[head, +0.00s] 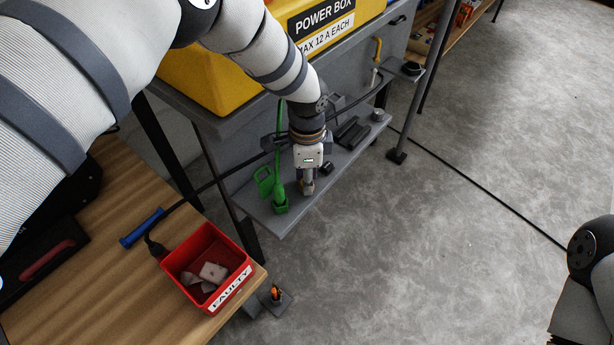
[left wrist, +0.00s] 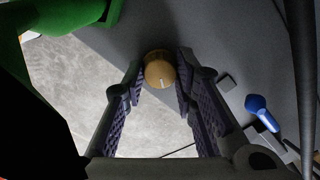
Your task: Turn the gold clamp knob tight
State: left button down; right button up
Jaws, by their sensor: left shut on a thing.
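The gold clamp knob (left wrist: 159,72) shows in the left wrist view, round, with a pale mark on its face. My left gripper (left wrist: 161,80) has its purple ridged pads on either side of the knob and is shut on it. In the head view my left gripper (head: 308,186) reaches down over the front of the grey lower shelf (head: 262,213), and the knob is mostly hidden there. My right gripper is out of view; only part of the right arm shows at the lower right.
A green holder with a green cable (head: 280,201) stands close left of the left gripper. A yellow power box (head: 222,80) sits above. A red FAULTY bin (head: 238,284) and blue-handled tool (head: 142,227) lie on the wooden table. A black cable crosses the floor.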

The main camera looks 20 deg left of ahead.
pick_arm(q)
jog(key=m, duration=0.4)
jog(key=shift+m, duration=0.3)
jog(key=m, duration=0.3)
jog(key=shift+f+m+b, duration=0.1)
jog(key=shift+m+b, duration=0.2)
jog(key=shift+b, duration=0.1)
jog(key=m, duration=0.4)
jog(key=shift+b, duration=0.3)
jog(key=m, duration=0.4)
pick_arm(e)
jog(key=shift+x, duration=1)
pick_arm(q)
jog(key=shift+m, duration=0.5)
jog(key=c, duration=1.3)
grip_release()
